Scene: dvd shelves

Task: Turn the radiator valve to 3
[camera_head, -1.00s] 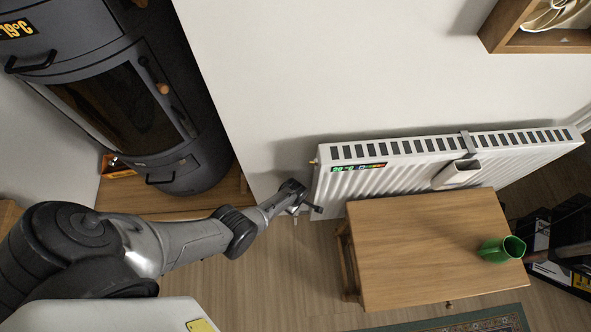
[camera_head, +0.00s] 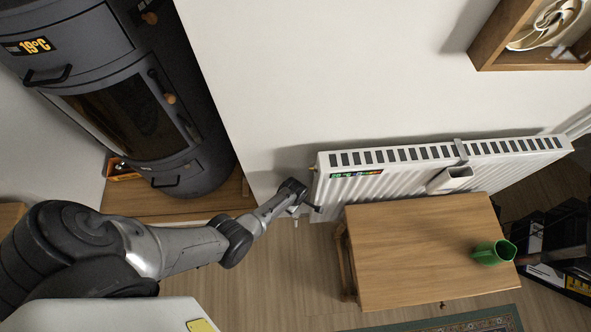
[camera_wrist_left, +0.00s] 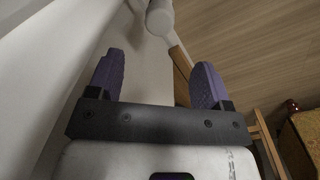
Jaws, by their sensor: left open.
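The white radiator (camera_head: 450,185) hangs low on the wall, with a slotted top and a small coloured strip label near its left end. My left gripper (camera_head: 304,209) is low beside the radiator's left end. In the left wrist view my left gripper (camera_wrist_left: 158,62) has its two purple fingers spread, with nothing between them. A white rounded cylinder, apparently the valve knob (camera_wrist_left: 160,18), is just beyond the fingertips, roughly centred between them. Its number marks cannot be read. The valve cannot be made out in the head view. My right gripper is not in view.
A wooden table (camera_head: 415,245) stands close in front of the radiator, with a green jug (camera_head: 494,252) on it. A dark stove (camera_head: 130,100) fills the left corner. A wooden wall box (camera_head: 487,50) is upper right. Floor shows between my arm and the table.

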